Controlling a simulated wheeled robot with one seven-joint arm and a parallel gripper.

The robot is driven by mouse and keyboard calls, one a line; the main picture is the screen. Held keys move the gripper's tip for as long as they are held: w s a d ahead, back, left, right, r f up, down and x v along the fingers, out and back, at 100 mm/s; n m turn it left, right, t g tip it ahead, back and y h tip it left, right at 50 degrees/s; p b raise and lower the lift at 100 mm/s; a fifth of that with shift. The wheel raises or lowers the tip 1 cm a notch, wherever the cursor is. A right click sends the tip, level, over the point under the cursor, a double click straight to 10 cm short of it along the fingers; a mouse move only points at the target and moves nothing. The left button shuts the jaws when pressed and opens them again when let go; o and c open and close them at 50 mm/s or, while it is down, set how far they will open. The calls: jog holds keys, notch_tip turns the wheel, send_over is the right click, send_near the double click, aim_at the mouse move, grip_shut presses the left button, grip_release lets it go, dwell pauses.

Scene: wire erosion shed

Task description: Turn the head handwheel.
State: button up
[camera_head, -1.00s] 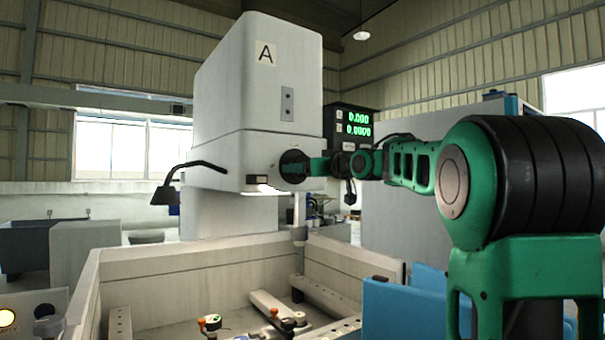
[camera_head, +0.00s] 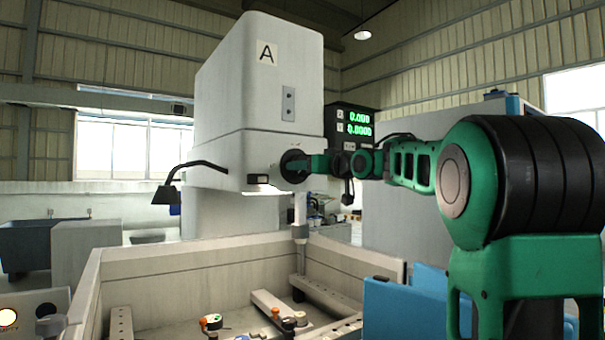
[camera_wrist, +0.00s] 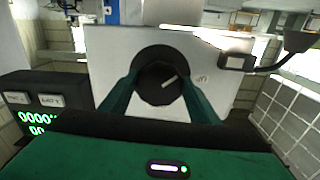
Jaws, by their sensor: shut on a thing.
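The head handwheel (camera_wrist: 158,90) is a round black knob with a white line on its face, on the pale front of the machine head (camera_head: 222,150). In the wrist view the line slants up to the right. The handwheel also shows in the head view (camera_head: 292,165), at the head's lower right side. My gripper (camera_wrist: 160,84) has one green finger on each side of the knob and is shut on it. In the head view my gripper (camera_head: 316,164) reaches in from the right, level with the knob. The fingers hide the knob's sides.
A display with green digits (camera_head: 359,123) stands just behind my wrist. A black lamp on a bent arm (camera_head: 166,194) juts from the head's left. Below is an open, pale-walled tank (camera_head: 190,262) holding clamps and bars. Blue panels (camera_head: 395,308) stand at lower right.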

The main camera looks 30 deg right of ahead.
jog(key=shift+a+m, duration=0.15)
jog(key=shift+m, duration=3.85)
jog(key=o, duration=1.1)
jog(key=shift+c, duration=0.2)
jog(key=shift+s, duration=0.15)
jog(key=s, duration=1)
jog(key=shift+s+d, duration=0.2)
